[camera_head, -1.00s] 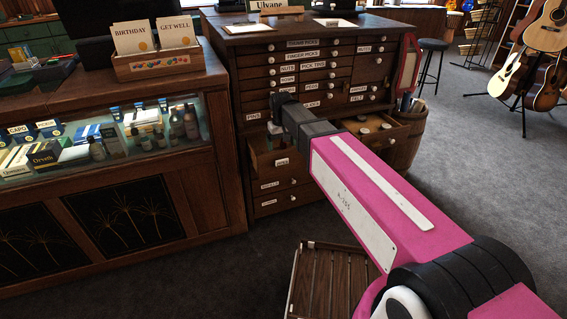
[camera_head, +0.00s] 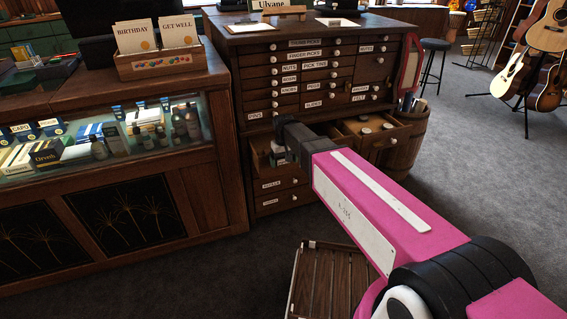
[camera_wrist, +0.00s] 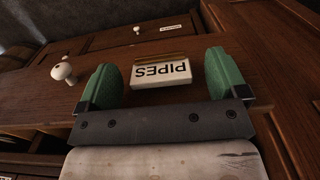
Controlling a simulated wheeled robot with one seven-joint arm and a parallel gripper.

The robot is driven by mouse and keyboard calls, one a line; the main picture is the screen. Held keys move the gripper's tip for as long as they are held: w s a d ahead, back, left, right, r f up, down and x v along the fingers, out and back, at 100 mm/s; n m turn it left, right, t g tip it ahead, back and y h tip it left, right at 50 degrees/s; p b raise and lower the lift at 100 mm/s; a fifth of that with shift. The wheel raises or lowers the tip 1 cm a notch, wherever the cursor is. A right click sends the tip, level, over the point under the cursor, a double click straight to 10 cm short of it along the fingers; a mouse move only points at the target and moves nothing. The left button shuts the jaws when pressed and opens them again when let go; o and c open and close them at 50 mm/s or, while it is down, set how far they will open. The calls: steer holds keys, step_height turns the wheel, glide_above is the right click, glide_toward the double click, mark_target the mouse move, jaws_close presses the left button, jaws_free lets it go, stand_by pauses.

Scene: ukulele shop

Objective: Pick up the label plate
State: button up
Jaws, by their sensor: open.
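My gripper (camera_wrist: 162,78) is open, with one green finger to the left of the plate and one to the right. There are visible gaps between the plate and both fingers. In the head view my gripper (camera_head: 283,152) is at the open lower-left drawer of the cabinet (camera_head: 240,85). Its fingers are hard to make out there, and the plate is hidden.
A white knob (camera_wrist: 64,72) sticks out of the wood left of my gripper. Another open drawer (camera_head: 385,131) holds small round things. A glass display counter (camera_head: 100,190) stands left of the cabinet. A slatted wooden crate (camera_head: 330,285) is on the floor below my arm.

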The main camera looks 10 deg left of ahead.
steer(key=shift+c, duration=0.3)
steer(key=c, duration=0.9)
steer(key=shift+c, duration=0.2)
